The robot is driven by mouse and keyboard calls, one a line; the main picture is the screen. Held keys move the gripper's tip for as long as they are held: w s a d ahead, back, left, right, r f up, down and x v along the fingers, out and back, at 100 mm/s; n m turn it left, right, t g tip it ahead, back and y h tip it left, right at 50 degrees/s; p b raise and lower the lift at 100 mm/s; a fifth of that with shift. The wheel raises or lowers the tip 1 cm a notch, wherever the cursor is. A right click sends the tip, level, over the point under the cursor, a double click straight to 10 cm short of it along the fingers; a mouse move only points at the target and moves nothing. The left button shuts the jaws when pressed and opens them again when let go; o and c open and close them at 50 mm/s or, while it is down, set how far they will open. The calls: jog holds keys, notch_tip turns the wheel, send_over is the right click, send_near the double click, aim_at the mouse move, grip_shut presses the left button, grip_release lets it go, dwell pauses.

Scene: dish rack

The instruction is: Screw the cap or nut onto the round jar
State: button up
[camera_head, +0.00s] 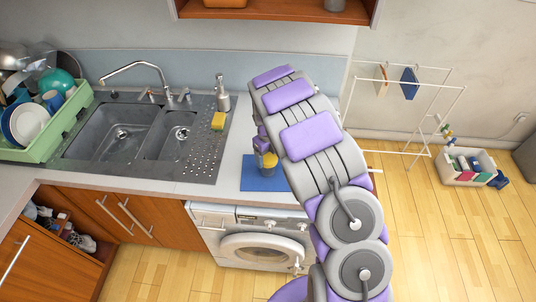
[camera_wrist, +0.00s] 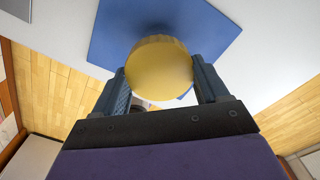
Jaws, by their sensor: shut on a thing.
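A round yellow cap (camera_wrist: 158,68) fills the space between the two fingers of my gripper (camera_wrist: 160,82) in the wrist view. The fingers are shut on its sides. In the head view the yellow cap (camera_head: 270,160) shows small beside my arm, over the blue mat (camera_head: 258,184), with my gripper (camera_head: 262,146) partly hidden by the arm. The jar is mostly hidden by the cap and my arm. I cannot tell whether the cap touches or is seated on it.
The blue mat lies on the white counter above the washing machine (camera_head: 262,248). A drying rack (camera_head: 405,105) stands at right.

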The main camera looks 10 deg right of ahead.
jog(key=shift+m, duration=1)
jog(key=o, duration=1.2)
jog(key=shift+w+r, duration=0.1)
jog(key=shift+r+p, duration=0.8)
jog(key=shift+r, duration=1.65)
jog(key=shift+c, duration=0.2)
